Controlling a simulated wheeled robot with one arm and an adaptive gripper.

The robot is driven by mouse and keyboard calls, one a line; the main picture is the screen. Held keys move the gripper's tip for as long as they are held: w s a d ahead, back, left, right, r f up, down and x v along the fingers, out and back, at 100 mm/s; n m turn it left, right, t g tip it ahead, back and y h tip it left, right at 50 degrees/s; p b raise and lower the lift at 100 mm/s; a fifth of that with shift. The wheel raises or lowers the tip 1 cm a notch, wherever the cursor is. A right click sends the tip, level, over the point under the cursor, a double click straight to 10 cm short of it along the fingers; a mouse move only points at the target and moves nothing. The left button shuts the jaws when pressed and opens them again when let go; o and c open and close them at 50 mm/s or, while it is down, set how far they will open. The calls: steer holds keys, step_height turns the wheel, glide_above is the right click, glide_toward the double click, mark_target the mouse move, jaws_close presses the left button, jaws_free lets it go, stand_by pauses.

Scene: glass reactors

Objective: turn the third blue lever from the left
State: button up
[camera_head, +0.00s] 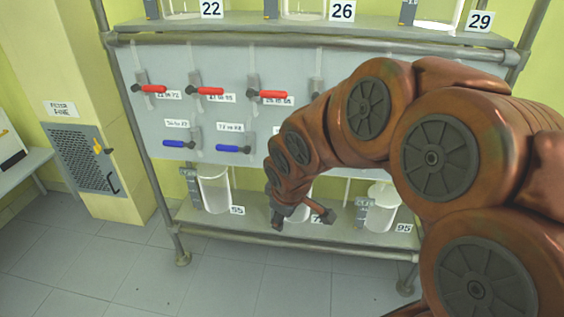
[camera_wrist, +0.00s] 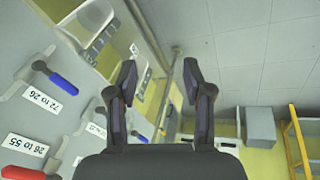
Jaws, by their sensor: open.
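In the head view two blue levers show on the grey panel (camera_head: 215,128): the first blue lever (camera_head: 178,144) and the second blue lever (camera_head: 233,149), both lying level. My arm covers the panel to their right, where a third would be. In the wrist view a near blue lever (camera_wrist: 62,82) sits left of my gripper, beside a label "72 to 26". I cannot tell its place in the row for certain. My gripper (camera_head: 302,218) is open and empty, below the blue row in front of the lower shelf. In the wrist view its fingers (camera_wrist: 159,82) stand apart, touching no lever.
Several red levers form the row above, including one at the left (camera_head: 150,88). Glass vessels stand on the lower shelf (camera_head: 255,222), one on the right (camera_head: 382,208). A metal pipe frame (camera_head: 155,185) edges the rack. The tiled floor (camera_head: 110,260) in front is clear.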

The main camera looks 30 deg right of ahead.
steer(key=w+d+f+n+t+y+b, duration=0.1)
steer(key=w+d+f+n+t+b, duration=0.1)
steer(key=w+d+n+t+b, duration=0.6)
steer(key=w+d+f+n+t+y+b, duration=0.1)
steer(key=w+d+f+n+t+y, duration=0.25)
steer(key=w+d, duration=0.7)
steer(key=shift+n+t+h, duration=0.25)
steer(key=shift+t+h, duration=0.5)
steer(key=shift+h, duration=0.2)
steer(key=shift+w+a+p, duration=0.15)
steer(key=shift+w+a, duration=0.05)
steer(key=shift+w, duration=1.15)
steer(key=shift+w+a+p, duration=0.15)
steer(key=shift+w, duration=1.25)
steer(key=shift+w+a+p, duration=0.15)
steer(key=shift+w+a, duration=0.05)
steer(key=shift+w, duration=1.15)
steer(key=shift+c, duration=0.3)
jaws_close()
